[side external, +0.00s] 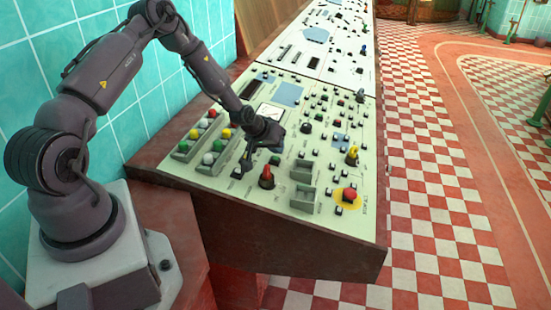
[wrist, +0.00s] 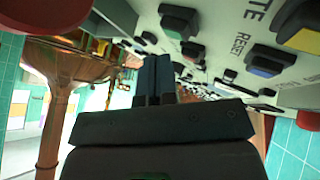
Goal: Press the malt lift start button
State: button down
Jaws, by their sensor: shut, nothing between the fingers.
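My gripper (side external: 262,146) is over the left front part of the sloped cream control panel (side external: 235,181) in the side external view. Its fingers (wrist: 154,76) are shut and empty in the wrist view, with small square buttons above them in that picture. These include a green button (wrist: 179,20), a red button (wrist: 191,50), a blue button (wrist: 266,61) and a yellow-topped button (wrist: 305,40). A "RESET" label shows between them. I cannot read any malt lift label, so I cannot tell which button is the start button. Contact with the panel cannot be made out.
A red knob (side external: 266,178) stands close in front of my gripper. A red mushroom button on a yellow disc (side external: 349,196) and a yellow knob (side external: 352,156) are to the right. Coloured round buttons (side external: 208,158) stand in rows at left. Teal tiled wall (side external: 115,133) lies behind.

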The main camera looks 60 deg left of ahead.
jog(key=shift+w+d+r, duration=0.1)
jog(key=shift+r, duration=0.7)
jog(key=shift+w+d+r, duration=0.15)
jog(key=shift+r, duration=0.7)
jog(key=shift+w+d+r, duration=0.1)
jog(key=shift+r, duration=0.7)
